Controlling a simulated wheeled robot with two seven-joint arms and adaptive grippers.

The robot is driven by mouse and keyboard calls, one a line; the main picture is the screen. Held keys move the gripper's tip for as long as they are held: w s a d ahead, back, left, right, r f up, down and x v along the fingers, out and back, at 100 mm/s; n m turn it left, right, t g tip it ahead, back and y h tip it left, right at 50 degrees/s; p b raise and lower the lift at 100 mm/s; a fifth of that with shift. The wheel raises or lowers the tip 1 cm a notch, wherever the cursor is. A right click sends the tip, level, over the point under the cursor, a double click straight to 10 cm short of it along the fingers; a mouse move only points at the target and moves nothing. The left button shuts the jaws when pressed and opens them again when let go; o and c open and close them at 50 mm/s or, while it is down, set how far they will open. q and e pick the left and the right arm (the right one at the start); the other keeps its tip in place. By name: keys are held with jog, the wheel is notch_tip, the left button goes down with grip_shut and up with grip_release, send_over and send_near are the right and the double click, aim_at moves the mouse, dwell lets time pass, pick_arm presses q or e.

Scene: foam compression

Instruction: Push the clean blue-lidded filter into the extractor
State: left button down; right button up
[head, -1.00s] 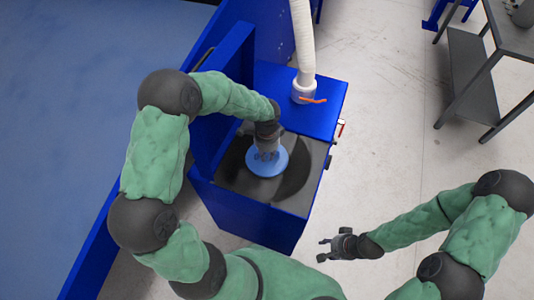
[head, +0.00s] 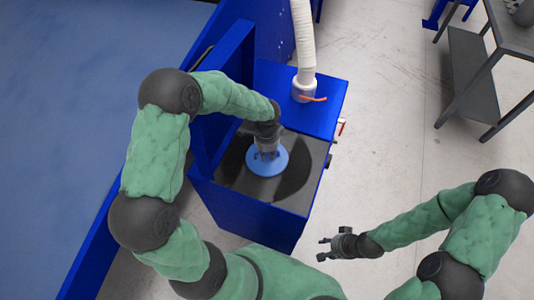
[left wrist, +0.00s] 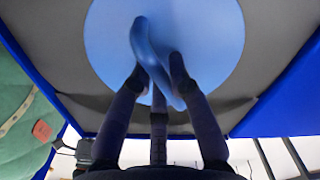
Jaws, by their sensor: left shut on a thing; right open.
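The blue lid of the filter (head: 282,163) is a round disc over the grey top of the blue extractor (head: 250,212). In the left wrist view the lid (left wrist: 215,35) fills the upper middle, with a curved raised handle (left wrist: 145,50) across it. My left gripper (head: 267,155) is above the lid, with its fingers (left wrist: 160,72) closed around the handle. The filter's body under the lid is hidden, so I cannot tell how deep it sits. My right gripper (head: 324,249) is open and empty, right of the extractor's front.
A raised blue panel (head: 222,90) stands along the extractor's left side. A white hose (head: 304,40) meets its rear blue top beside an orange lever (head: 314,99). A grey table (head: 475,85) stands at the right. The floor between is clear.

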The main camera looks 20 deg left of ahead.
pick_arm(q)
jog(key=shift+f, duration=0.3)
dwell(0.5)
jog(key=c, duration=1.1)
grip_release()
notch_tip(320, 180, up, 12)
jog(key=shift+r, duration=0.1)
